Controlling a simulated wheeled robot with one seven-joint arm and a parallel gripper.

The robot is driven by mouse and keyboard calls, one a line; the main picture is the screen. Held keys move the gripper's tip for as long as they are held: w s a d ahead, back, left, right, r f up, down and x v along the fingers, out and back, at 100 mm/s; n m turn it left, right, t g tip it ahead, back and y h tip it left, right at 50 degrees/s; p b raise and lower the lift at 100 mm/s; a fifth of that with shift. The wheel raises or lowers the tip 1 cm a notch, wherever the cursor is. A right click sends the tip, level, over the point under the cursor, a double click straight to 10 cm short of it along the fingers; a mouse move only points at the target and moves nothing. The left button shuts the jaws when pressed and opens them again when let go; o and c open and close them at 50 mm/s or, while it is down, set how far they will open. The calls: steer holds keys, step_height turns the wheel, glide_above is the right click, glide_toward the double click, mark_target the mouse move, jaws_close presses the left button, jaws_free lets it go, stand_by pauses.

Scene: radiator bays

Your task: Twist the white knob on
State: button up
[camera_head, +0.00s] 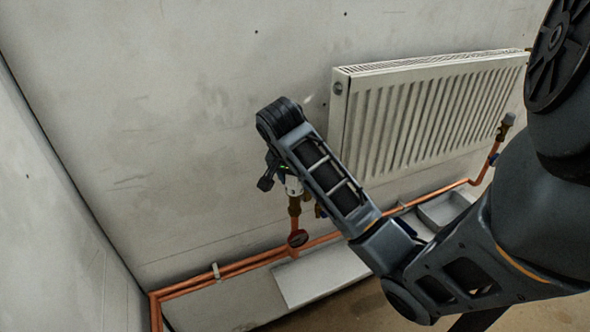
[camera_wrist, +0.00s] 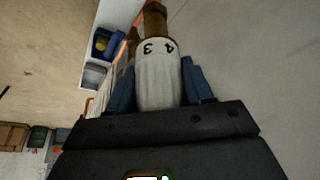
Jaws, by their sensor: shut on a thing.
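The white knob (camera_wrist: 158,80) is a ribbed cylinder with the numbers 3 and 4 on its collar. It fills the middle of the wrist view, beyond my gripper's dark body. My gripper (camera_wrist: 158,92) is shut on it, with one blue finger on each side of the knob. In the head view, the white knob (camera_head: 293,186) shows just beside my gripper (camera_head: 283,182), on a brass valve (camera_head: 294,207) at the radiator's lower left. My arm hides part of the valve and the radiator's lower left corner.
The white radiator (camera_head: 430,115) hangs on the grey wall, close to the right of my arm. Copper pipes (camera_head: 225,270) run low along the wall. A pale board or box (camera_head: 318,274) and an open tray (camera_head: 443,208) lie beneath. The wall left of my gripper is bare.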

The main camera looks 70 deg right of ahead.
steer(key=shift+m, duration=0.5)
steer(key=o, duration=1.2)
steer(key=shift+d, duration=0.1)
steer(key=shift+o, duration=0.3)
steer(key=shift+o, duration=1.4)
steer(key=shift+r, duration=0.1)
